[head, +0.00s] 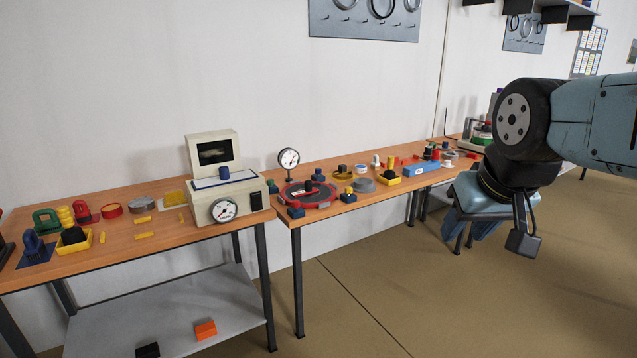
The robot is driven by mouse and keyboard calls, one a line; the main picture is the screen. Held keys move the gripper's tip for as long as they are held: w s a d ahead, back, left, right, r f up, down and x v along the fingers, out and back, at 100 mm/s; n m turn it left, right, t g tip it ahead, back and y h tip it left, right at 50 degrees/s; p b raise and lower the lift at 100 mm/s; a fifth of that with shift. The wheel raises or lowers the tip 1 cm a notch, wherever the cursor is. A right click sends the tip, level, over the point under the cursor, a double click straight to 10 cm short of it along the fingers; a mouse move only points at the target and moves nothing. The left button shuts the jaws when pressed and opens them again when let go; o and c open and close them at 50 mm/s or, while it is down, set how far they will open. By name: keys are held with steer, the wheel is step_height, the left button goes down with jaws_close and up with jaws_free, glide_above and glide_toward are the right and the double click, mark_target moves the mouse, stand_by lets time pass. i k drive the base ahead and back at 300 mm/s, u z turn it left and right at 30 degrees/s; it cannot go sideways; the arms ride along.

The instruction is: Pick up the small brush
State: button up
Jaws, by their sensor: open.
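I cannot pick out the small brush with certainty. Small tools lie on the wooden benches, too small in the head view to tell apart. A blue upright piece (33,243) stands on a dark blue mat at the far left. My gripper (468,236) hangs at the right, pointing down, its fingers small and partly unclear. It is open with nothing seen between the fingers. It appears in front of the floor, to the right of the bench tops and apart from them.
A cream instrument with a screen and dial (228,180) stands on the left bench (160,250). The right bench holds a red ring base (308,194), a dial gauge (289,159) and a blue block (422,169). An orange block (205,329) lies on the lower shelf. Floor in front is clear.

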mark_target(376, 165)
steer(key=u, duration=0.05)
steer(key=i, duration=2.45)
steer(key=z, duration=0.7)
steer(key=i, duration=1.15)
steer(key=z, duration=0.35)
